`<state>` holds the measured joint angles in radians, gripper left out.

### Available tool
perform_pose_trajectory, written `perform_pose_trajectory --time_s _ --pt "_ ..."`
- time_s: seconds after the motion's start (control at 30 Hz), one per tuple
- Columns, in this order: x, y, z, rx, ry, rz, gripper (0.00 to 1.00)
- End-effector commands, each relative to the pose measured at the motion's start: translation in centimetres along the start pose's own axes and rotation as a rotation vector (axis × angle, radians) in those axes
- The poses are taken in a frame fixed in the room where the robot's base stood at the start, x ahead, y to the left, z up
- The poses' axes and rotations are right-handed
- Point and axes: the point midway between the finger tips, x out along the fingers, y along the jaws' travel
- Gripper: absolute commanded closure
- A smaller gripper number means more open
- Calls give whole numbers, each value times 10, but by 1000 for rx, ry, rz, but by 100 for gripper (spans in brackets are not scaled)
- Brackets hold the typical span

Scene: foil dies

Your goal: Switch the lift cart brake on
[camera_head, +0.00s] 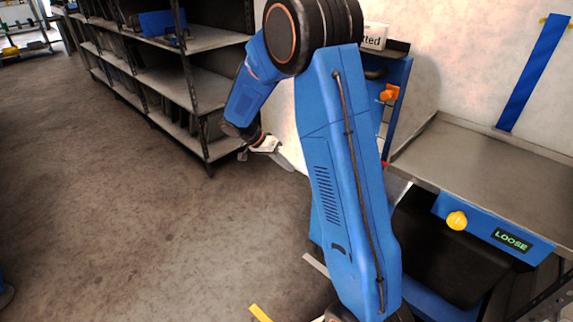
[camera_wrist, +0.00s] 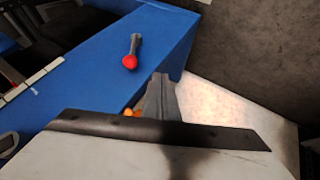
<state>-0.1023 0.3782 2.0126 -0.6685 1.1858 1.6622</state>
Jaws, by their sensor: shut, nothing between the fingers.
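A steel-topped cart or bench (camera_head: 480,170) stands at the right in the head view. Its blue front panel (camera_head: 480,228) carries a round yellow knob (camera_head: 456,220) and a small display (camera_head: 512,240) reading LOOSE in green. My gripper (camera_head: 284,161) is shut and empty, left of and well apart from that panel, pointing down to the right. In the wrist view its grey fingers (camera_wrist: 160,82) lie together beside a blue body (camera_wrist: 95,75) with a red-tipped lever (camera_wrist: 130,61). I cannot tell which control is the brake.
A blue upright unit (camera_head: 398,75) by the wall bears an orange knob (camera_head: 388,95), partly behind my arm. A dark shelf rack (camera_head: 190,85) stands behind my gripper. The floor (camera_head: 120,220) at left is clear. Yellow tape (camera_head: 260,313) marks the floor in front.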

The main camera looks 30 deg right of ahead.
Motion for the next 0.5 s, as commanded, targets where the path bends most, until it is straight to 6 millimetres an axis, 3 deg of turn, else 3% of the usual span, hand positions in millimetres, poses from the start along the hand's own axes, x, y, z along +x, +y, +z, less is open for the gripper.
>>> perform_pose_trajectory --time_s 0.3,0.37,0.5 --pt "58 1 0 0 -1 3 100" --pt "68 1 0 1 -2 3 100" --pt "74 20 -2 2 -1 0 100"
